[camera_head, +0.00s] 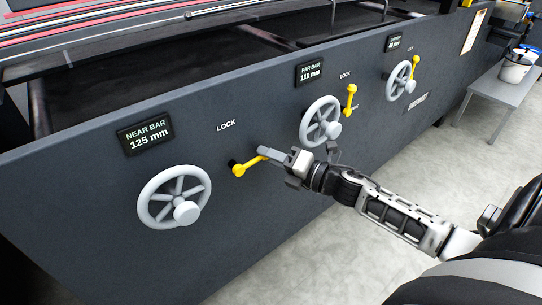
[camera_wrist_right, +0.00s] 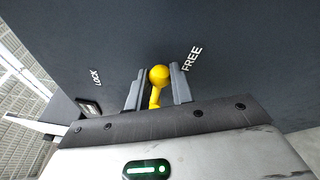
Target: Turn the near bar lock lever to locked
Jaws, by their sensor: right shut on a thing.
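The near bar lock lever (camera_head: 247,166) is yellow and sits on the dark machine panel, right of the near bar handwheel (camera_head: 160,200). It points right and slightly up from its pivot, below the LOCK label (camera_head: 226,126). My right gripper (camera_head: 266,153) is shut on the lever's outer end. In the right wrist view the lever's round yellow knob (camera_wrist_right: 159,75) shows between the two grey fingers. The FREE label (camera_wrist_right: 192,58) is close beside the right finger there, and the LOCK label (camera_wrist_right: 95,77) is farther off to the left. My left gripper is not in view.
The NEAR BAR display (camera_head: 146,134) reads 125 mm. Farther along are the far bar handwheel (camera_head: 321,121), its upright yellow lever (camera_head: 350,100) and a third handwheel (camera_head: 400,81) with a lever. A grey table (camera_head: 507,90) stands at the right. Floor beside the panel is clear.

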